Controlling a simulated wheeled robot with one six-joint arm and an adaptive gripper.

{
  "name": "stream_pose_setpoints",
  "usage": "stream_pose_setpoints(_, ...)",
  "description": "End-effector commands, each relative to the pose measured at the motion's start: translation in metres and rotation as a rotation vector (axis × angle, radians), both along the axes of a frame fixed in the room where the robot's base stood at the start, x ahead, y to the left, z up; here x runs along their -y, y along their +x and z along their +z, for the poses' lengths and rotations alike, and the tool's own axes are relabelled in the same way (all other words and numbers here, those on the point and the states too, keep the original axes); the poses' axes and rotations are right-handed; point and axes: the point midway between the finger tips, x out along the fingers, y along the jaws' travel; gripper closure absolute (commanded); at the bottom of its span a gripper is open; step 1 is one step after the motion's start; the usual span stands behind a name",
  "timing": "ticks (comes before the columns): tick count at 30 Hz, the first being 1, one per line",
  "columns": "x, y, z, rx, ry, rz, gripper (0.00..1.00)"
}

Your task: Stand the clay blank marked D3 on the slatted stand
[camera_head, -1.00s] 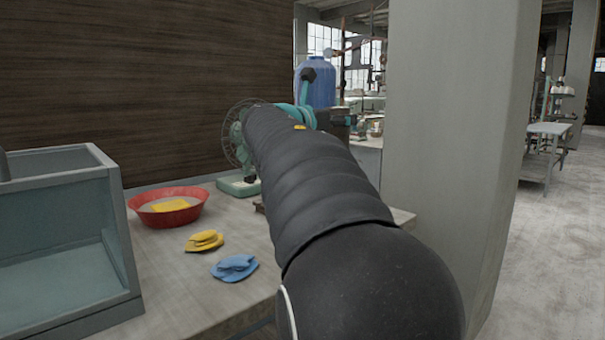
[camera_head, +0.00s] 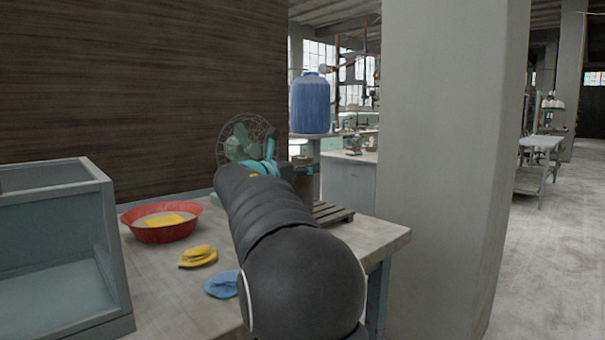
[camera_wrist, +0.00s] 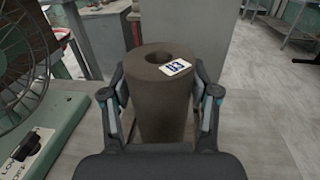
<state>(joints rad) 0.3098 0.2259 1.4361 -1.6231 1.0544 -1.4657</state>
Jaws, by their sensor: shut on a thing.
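The clay blank marked D3 (camera_wrist: 160,105) is a brown cylinder with a round hole in its top and a white tag reading D3. It stands upright between the fingers of my gripper (camera_wrist: 163,88), which is shut on its sides. The slatted stand (camera_head: 332,213) is a low brown wooden rack at the back right of the table, partly hidden by my arm in the head view. My gripper is close to the stand there. The blank's base is hidden in the wrist view, so I cannot tell whether it touches the stand.
A green fan (camera_head: 243,143) stands at the back, close on the left in the wrist view (camera_wrist: 30,75). A red basin (camera_head: 160,233), a yellow cloth (camera_head: 198,256), a blue cloth (camera_head: 222,285) and a grey open box (camera_head: 62,318) are left of my arm. A pillar (camera_head: 450,170) stands right.

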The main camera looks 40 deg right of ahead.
Motion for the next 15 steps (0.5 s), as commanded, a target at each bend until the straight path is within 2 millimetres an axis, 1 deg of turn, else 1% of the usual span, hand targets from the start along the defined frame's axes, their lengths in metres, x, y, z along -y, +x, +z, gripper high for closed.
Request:
stream_pose_setpoints(1,-0.0001,-0.0006,-0.0051,-0.001,-0.002,0.000,1.00)
stream_pose_setpoints(3,-0.0001,-0.0007,-0.0079,0.002,-0.003,0.000,1.00)
stream_pose_setpoints(10,-0.0001,-0.0007,-0.0077,0.003,-0.003,0.000,1.00)
stream_pose_setpoints(14,-0.0001,-0.0007,-0.0113,0.002,-0.003,0.000,1.00)
stream_pose_setpoints(15,0.0001,-0.0004,-0.0118,0.000,-0.001,0.000,0.30)
